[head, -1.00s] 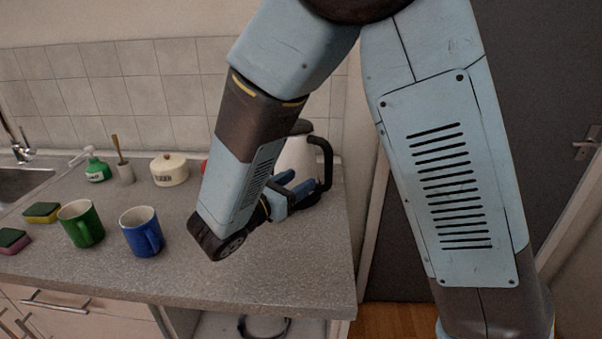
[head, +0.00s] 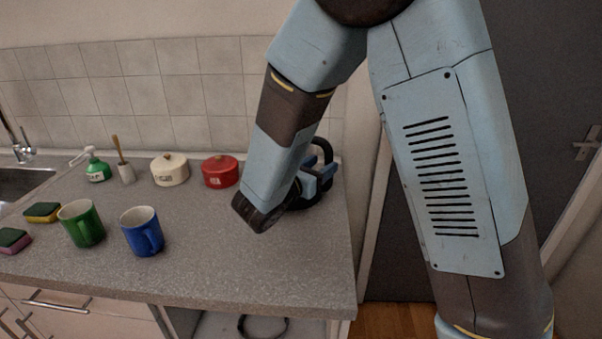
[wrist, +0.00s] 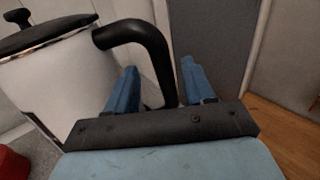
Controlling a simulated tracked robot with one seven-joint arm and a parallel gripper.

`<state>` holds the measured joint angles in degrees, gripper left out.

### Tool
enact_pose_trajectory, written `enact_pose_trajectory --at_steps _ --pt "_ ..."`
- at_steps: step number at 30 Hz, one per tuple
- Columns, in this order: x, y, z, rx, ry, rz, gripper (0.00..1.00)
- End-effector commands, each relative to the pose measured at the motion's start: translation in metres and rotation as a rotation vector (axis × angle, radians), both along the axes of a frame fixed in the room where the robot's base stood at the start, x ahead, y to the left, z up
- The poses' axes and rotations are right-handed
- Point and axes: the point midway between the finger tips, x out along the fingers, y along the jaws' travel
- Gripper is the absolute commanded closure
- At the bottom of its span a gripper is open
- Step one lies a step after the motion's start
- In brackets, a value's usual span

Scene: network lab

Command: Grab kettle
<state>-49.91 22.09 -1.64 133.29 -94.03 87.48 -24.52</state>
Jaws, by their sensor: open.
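The kettle (wrist: 60,85) has a white body, a black lid and a curved black handle (wrist: 154,48); it fills the left of the wrist view. In the head view my arm hides most of it, and part of its black handle (head: 325,150) shows at the counter's right end. My gripper (wrist: 159,66) is open, with one blue finger to each side of the handle in the wrist view. I cannot tell whether either finger touches it. The gripper also shows in the head view (head: 312,187), partly hidden behind my forearm.
A red pot (head: 220,172) and a cream pot (head: 169,170) stand left of my arm. A blue mug (head: 141,232), a green mug (head: 81,224), sponges (head: 42,212) and a green soap bottle (head: 97,168) are farther left. The counter's front right (head: 290,265) is clear.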

Motion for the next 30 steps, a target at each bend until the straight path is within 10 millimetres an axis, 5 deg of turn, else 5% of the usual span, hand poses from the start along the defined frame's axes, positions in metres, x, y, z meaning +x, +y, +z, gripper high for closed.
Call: enact_pose_trajectory --at_steps 7,15,30 --pt "0.025 -0.022 0.0 -0.001 -0.001 -0.002 0.47" --pt "0.028 -0.024 0.0 0.0 0.0 -0.001 0.47" --pt "0.028 -0.024 0.0 0.0 0.0 -0.001 0.95"
